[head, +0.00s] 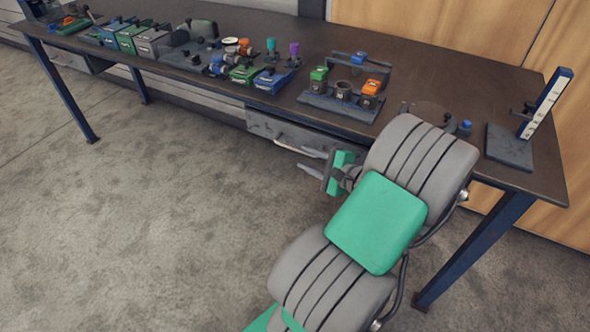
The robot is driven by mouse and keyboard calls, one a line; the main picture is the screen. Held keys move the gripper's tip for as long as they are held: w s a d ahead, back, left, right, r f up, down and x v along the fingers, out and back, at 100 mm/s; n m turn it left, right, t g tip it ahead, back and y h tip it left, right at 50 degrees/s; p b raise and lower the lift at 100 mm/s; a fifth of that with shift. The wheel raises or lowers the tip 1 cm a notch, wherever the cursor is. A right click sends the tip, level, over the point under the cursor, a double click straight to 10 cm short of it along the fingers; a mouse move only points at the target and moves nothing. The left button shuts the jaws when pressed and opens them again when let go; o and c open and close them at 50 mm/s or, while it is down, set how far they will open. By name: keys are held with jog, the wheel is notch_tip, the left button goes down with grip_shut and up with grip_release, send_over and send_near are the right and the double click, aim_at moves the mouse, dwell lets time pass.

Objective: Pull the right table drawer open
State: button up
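The right table drawer (262,124) is a grey drawer front under the tabletop, right of the table's middle. It looks shut, or nearly so. My gripper (301,158) is in front of the drawer, close to the right end of the handle. Its two grey fingers are apart, with nothing seen between them. Whether a finger touches the handle cannot be told. My arm and gripper hide the drawer's right part.
The dark table (446,91) holds several coloured bins (131,38), a fixture with green and orange blocks (342,99), and an upright gauge (545,103) at the right. A blue table leg (474,249) stands right of my arm. The floor (150,240) is clear at left.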

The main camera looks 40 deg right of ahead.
aim_at(299, 151)
jog(key=shift+s+d+f+m+h, duration=0.15)
jog(key=shift+s+d+m+h, duration=0.2)
jog(key=shift+d, duration=0.2)
jog(key=x, duration=0.5)
jog(key=b+x, duration=0.1)
jog(key=x, duration=0.1)
jog(key=shift+w+a, duration=0.1)
jog(key=shift+w, duration=0.3)
grip_shut()
dwell(0.4)
